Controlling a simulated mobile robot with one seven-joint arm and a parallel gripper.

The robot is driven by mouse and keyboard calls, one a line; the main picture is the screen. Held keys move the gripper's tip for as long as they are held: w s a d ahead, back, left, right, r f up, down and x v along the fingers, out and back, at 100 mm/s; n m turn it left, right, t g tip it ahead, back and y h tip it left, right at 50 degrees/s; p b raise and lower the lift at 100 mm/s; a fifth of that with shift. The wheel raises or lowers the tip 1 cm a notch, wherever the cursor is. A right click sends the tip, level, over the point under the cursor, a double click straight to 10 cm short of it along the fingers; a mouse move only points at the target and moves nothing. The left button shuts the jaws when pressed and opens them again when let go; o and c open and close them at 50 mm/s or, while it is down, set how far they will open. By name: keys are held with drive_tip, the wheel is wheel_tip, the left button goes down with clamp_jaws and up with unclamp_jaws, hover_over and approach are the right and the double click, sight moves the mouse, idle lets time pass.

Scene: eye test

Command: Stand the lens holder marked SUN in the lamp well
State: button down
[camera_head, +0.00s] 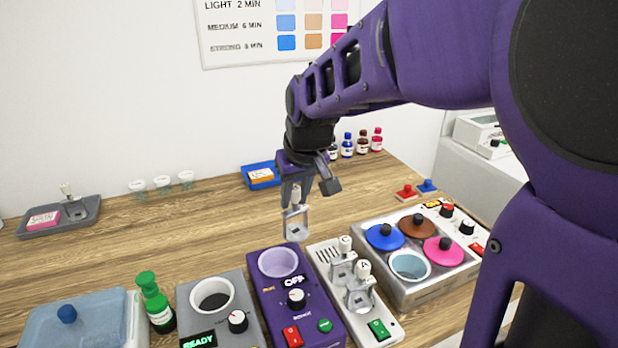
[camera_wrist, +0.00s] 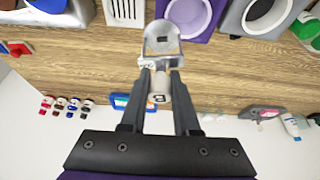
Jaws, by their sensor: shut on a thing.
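My gripper (camera_head: 297,188) is shut on a metal lens holder (camera_head: 296,223) by its pale knob, and holds it upright in the air above the counter, behind the purple unit. In the wrist view, the held holder (camera_wrist: 162,42) hangs between my fingers, and its knob carries a dark mark I cannot read. The purple unit (camera_head: 268,296) has a round, pale lilac well (camera_head: 278,262) and an OFF display; it looks like the lamp well, but I cannot read its label. Two more holders (camera_head: 342,268) (camera_head: 360,296) stand in a white slotted rack (camera_head: 325,262); their marks are unclear.
Left of the purple unit are a grey READY unit (camera_head: 200,291), a green bottle (camera_head: 155,302) and a lidded bath (camera_head: 75,325). Right of the rack is a dye-pot unit (camera_head: 446,259) with coloured lids. A grey tray (camera_head: 90,212) stands far left. The counter behind the units is mostly clear.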

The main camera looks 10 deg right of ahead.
drive_tip(key=s+a+n, duration=0.2)
drive_tip(key=a, duration=0.2)
drive_tip(key=shift+y, duration=0.4)
drive_tip(key=shift+f+b, duration=3.65)
drive_tip(key=shift+f, duration=1.5)
drive_tip(key=shift+f, duration=0.3)
drive_tip(key=c, duration=0.6)
unclamp_jaws()
drive_tip(key=shift+o, duration=0.3)
drive_tip(key=o, duration=0.3)
drive_tip(key=shift+r, duration=0.1)
